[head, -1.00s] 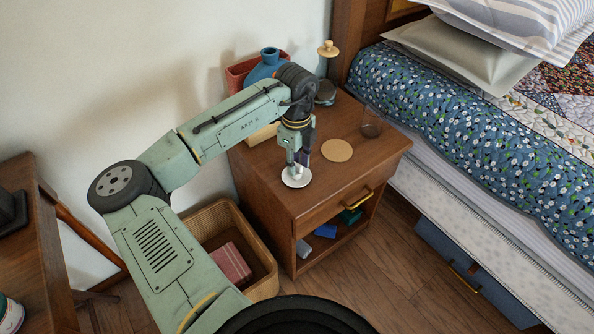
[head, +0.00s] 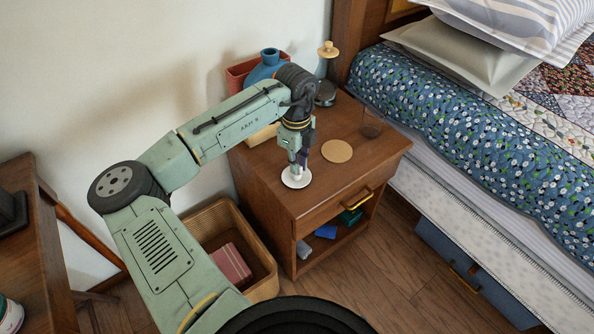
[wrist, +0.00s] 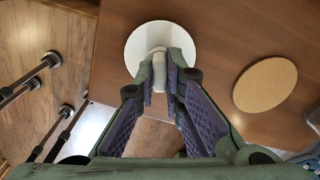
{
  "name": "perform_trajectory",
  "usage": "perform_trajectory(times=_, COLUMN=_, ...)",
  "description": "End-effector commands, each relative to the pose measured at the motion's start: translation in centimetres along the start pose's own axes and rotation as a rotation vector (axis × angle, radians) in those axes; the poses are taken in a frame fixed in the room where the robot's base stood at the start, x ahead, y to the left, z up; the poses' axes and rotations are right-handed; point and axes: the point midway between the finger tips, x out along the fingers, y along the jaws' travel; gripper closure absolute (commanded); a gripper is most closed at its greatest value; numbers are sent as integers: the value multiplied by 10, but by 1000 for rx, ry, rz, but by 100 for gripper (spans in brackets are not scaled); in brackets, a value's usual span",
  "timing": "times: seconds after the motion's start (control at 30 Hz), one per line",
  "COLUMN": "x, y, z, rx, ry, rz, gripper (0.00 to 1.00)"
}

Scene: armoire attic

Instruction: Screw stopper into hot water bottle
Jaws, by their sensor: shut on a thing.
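A small white piece, which looks like the stopper (wrist: 158,88), is between the fingertips of my gripper (wrist: 161,70) in the wrist view. My gripper (head: 296,166) is shut on it in the head view and points down at the front left of the nightstand top. A white round disc (head: 303,182) lies directly below the fingertips; I cannot tell whether the stopper is still touching it. A blue bottle with an open neck, seemingly the hot water bottle (head: 266,67), stands upright in a red container (head: 238,76) at the back left. My arm partly hides both.
A round cork mat (head: 337,151) lies right of my gripper on the wooden nightstand (head: 318,201). A bottle with a wooden knob (head: 327,50) and a dark round thing (head: 325,93) are behind. The bed (head: 470,130) is to the right.

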Motion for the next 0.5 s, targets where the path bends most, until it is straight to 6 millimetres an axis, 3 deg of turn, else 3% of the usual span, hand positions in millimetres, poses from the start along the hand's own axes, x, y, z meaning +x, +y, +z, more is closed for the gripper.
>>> perform_trajectory(times=0.5, x=-23, y=0, z=0, rx=0, ry=1, rz=-1, gripper=100)
